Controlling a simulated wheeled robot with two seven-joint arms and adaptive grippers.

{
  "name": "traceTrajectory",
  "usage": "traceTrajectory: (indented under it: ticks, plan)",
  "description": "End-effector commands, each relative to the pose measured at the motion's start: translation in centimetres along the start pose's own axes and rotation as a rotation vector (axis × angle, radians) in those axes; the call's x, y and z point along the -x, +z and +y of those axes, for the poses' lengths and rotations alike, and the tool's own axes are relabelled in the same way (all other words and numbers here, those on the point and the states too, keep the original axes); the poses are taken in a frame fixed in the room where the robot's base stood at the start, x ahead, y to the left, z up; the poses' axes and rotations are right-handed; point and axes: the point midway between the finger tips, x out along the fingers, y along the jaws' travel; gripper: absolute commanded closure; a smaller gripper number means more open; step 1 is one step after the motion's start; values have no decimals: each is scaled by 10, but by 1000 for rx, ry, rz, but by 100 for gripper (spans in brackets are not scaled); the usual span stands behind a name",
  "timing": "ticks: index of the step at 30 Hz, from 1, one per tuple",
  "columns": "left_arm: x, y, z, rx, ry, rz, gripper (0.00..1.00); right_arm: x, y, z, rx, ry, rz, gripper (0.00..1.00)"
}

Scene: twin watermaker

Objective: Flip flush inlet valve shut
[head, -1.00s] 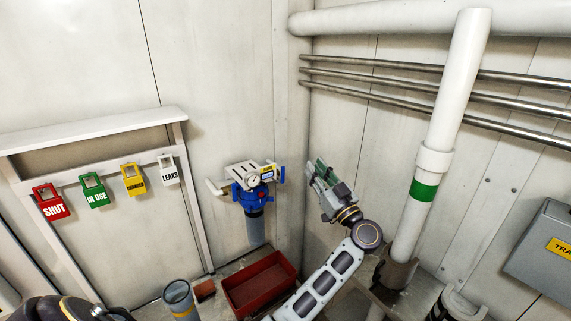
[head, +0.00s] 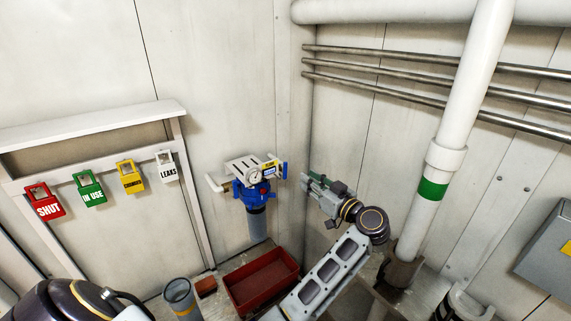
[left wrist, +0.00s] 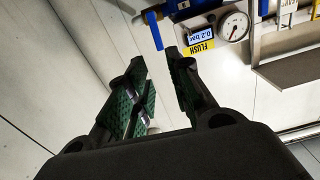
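The flush inlet valve's blue lever (head: 285,169) is at the right side of a blue filter housing (head: 253,193) on the back wall. In the left wrist view the blue lever (left wrist: 154,30) hangs down at an angle, left of a yellow FLUSH label (left wrist: 198,48) and a gauge (left wrist: 233,27). My left gripper (head: 307,182) is to the right of the lever in the head view, pointing left towards it. In the left wrist view its green-padded fingers (left wrist: 155,62) are apart and empty, with the lever just beyond their tips. My right gripper is not in view.
A white pipe with a green band (head: 432,189) rises at the right, near my left arm. Several coloured tags hang on the left wall, including a red SHUT tag (head: 44,206).

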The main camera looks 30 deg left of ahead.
Motion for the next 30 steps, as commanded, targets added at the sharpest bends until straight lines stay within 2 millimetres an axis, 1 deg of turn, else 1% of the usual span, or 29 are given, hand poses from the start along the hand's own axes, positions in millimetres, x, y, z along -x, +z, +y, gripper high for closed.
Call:
traceTrajectory:
  ticks: [8,30]
  plan:
    - [-25,-2,0,1,-1,3,79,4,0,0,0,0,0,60]
    - [-115,-2,0,0,-1,3,79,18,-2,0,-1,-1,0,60]
